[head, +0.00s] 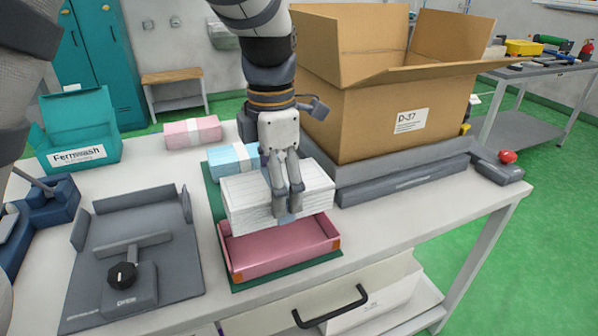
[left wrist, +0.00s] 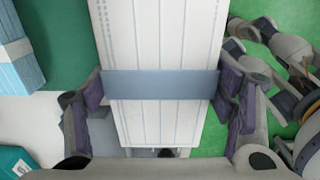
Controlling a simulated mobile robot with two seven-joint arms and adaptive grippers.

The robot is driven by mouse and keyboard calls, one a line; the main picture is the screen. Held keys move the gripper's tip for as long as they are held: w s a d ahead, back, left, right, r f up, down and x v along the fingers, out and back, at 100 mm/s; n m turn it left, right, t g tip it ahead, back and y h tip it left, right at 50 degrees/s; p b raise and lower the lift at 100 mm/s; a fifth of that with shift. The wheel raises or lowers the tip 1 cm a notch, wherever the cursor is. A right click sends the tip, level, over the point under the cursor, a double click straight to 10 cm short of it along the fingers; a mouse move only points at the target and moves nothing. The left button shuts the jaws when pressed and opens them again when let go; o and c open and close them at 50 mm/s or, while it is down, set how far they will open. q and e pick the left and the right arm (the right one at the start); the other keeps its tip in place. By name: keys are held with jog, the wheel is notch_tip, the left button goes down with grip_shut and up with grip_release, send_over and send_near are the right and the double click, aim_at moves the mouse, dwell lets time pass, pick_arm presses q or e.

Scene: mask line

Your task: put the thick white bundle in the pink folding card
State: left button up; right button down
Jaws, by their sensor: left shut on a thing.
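The thick white bundle (head: 245,205) has a blue-grey band (left wrist: 160,84) around its middle, seen in the left wrist view. My left gripper (head: 286,210) points down and is shut on the bundle across this band, one finger pad at each side. The pink folding card (head: 265,262) is an open, low-walled tray on a green mat (head: 238,286). The bundle is level above the card's back part and hides it. Whether they touch I cannot tell. Part of my right gripper (left wrist: 245,48) shows at the right of the left wrist view; its fingers are unclear.
A large open cardboard box (head: 375,115) stands behind on the right. A light blue bundle (head: 226,160) lies just behind the white one, a pink bundle (head: 192,132) farther back. A grey fixture with a black knob (head: 122,276) stands left of the mat, a teal box (head: 78,130) beyond.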

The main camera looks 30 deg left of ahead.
pick_arm(q)
jog(key=shift+a+f, duration=0.1)
jog(key=shift+f, duration=4.15)
jog(key=o, duration=1.3)
jog(key=shift+r, duration=0.1)
jog(key=shift+r, duration=3.45)
